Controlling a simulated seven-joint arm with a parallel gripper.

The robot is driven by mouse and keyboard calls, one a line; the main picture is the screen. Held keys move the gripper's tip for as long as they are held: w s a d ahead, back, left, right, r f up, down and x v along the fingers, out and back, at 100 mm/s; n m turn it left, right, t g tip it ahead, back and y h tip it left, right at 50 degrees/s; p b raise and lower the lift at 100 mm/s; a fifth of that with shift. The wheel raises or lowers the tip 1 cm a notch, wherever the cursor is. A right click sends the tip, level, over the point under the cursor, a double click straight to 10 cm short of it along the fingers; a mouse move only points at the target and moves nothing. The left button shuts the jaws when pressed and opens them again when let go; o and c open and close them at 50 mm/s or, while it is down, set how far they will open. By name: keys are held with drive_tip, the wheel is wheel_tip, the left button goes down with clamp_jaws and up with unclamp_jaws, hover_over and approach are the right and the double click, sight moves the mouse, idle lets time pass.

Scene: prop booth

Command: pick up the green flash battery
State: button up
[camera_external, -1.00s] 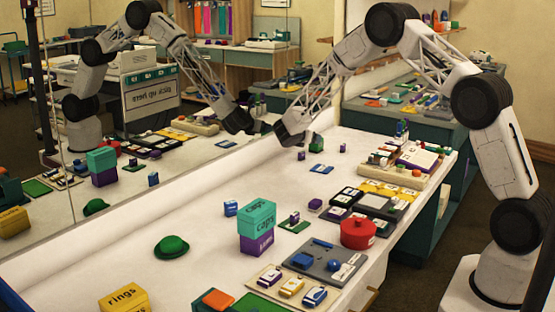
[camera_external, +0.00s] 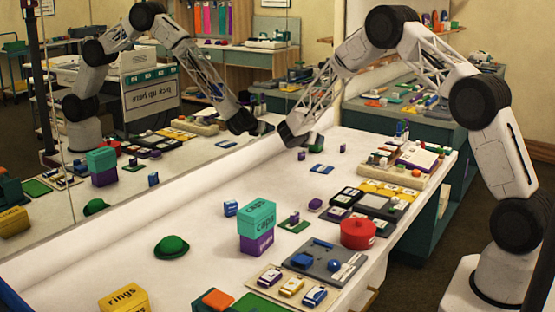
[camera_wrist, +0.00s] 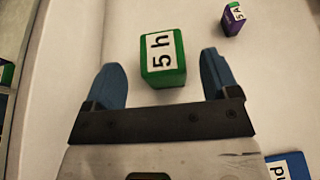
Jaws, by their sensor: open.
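The green battery (camera_wrist: 164,60) is a small green block with a white label reading "5 h". In the wrist view it lies just beyond and between the fingertips of my open gripper (camera_wrist: 164,72), nearer the top edge than the fingers' base. In the external view the green battery (camera_external: 315,143) shows partly at the far end of the white counter, beside my gripper (camera_external: 293,138), which covers part of it. My gripper is empty. I cannot tell from these views how high the fingers are above the counter.
A small purple block with a green end (camera_wrist: 233,18) stands right of the battery. A blue item (camera_wrist: 288,167) lies at the lower right of the wrist view. A mirror (camera_external: 150,130) runs along the counter's left side.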

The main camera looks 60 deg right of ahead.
drive_tip(key=shift+x, duration=2.4)
drive_tip(key=shift+a+f, duration=0.1)
drive_tip(key=shift+f, duration=0.05)
drive_tip(key=c, duration=1.2)
